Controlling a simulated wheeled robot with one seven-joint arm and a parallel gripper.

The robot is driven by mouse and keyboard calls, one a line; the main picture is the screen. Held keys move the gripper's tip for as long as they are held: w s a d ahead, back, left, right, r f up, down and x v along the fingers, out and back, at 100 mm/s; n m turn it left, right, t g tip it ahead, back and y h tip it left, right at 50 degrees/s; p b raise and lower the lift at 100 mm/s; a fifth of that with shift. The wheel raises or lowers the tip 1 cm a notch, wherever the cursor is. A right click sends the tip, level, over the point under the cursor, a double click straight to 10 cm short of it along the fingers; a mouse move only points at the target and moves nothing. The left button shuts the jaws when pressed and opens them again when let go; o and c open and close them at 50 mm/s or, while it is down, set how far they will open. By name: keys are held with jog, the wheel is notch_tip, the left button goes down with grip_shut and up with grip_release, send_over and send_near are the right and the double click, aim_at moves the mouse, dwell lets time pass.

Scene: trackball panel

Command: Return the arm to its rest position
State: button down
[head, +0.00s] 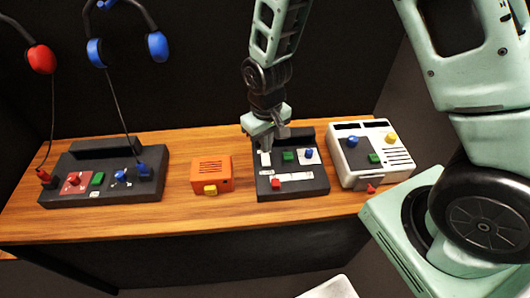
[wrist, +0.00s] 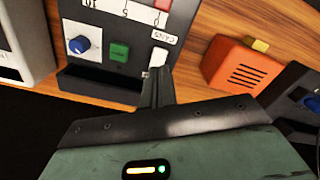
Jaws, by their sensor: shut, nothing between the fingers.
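My gripper (head: 267,140) is shut and empty. It points down over the back left part of the dark middle panel (head: 314,184). In the wrist view the closed fingers (wrist: 157,88) end close to a white switch (wrist: 158,57) beside a label reading CANS; I cannot tell whether they touch it. The middle panel also carries a green button (head: 288,156), a blue knob (head: 309,153) and a red piece (head: 276,183) at the end of a white slider strip. My arm hangs down from the top of the head view.
An orange box (head: 211,174) stands left of the middle panel, a white panel (head: 350,176) right of it. A larger dark panel (head: 70,163) sits at the left. The wooden counter (head: 150,222) is clear in front.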

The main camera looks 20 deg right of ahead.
jog(key=shift+r+p, duration=0.55)
jog(key=shift+r, duration=0.4)
jog(key=s+a+r+n, duration=0.2)
jog(key=s+a+r, duration=0.1)
jog(key=s+r, duration=0.6)
jog(key=s+a+r+n, duration=0.3)
jog(key=s+r, duration=0.5)
jog(key=s, duration=0.3)
jog(key=shift+a+r+y, duration=0.15)
jog(key=shift+r+y, duration=0.15)
jog(key=shift+r, duration=0.05)
